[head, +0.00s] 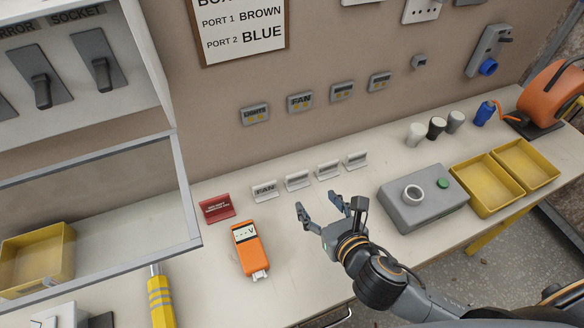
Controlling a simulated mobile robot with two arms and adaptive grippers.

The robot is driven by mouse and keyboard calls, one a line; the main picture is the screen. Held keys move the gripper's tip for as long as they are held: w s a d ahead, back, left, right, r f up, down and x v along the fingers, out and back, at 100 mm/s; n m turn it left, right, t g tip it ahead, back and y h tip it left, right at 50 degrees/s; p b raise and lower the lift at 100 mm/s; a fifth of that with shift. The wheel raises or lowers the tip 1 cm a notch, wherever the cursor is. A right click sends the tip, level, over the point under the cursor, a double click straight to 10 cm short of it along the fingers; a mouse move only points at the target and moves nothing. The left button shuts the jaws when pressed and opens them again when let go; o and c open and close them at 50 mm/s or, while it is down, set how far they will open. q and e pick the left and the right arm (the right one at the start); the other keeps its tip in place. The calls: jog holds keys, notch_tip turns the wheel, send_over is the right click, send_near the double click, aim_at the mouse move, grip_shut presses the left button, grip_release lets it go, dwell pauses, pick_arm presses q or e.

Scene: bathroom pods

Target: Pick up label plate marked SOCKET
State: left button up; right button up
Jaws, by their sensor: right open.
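A row of small white label plates stands on the bench. The nearest left one reads FAN (264,190). To its right are a second plate (298,182), a third plate (328,170) and a fourth plate (357,160). Their lettering is too small to read, so I cannot tell which is marked SOCKET. My right gripper (318,204) is open and empty, with its fingers in front of the second and third plates in the picture, apart from them. My left gripper is not in view.
A red sign (217,208) and an orange meter (250,249) lie left of my right gripper. A grey box with a green button (424,198) and yellow trays (486,184) stand right. Grey wall holders (300,102) hang behind. A switch cabinet (150,75) overhangs the left.

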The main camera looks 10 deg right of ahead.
aim_at(298, 176)
jog(key=x, duration=0.6)
jog(key=shift+w, duration=0.45)
jog(key=w, duration=0.1)
jog(key=w+p, duration=0.1)
jog(key=w, duration=0.1)
jog(key=w+a, duration=0.1)
jog(key=shift+w+f, duration=0.35)
jog(key=shift+w+a+f+p, duration=0.1)
jog(key=shift+w+f+p, duration=0.1)
jog(key=shift+w+p, duration=0.15)
jog(key=c, duration=0.7)
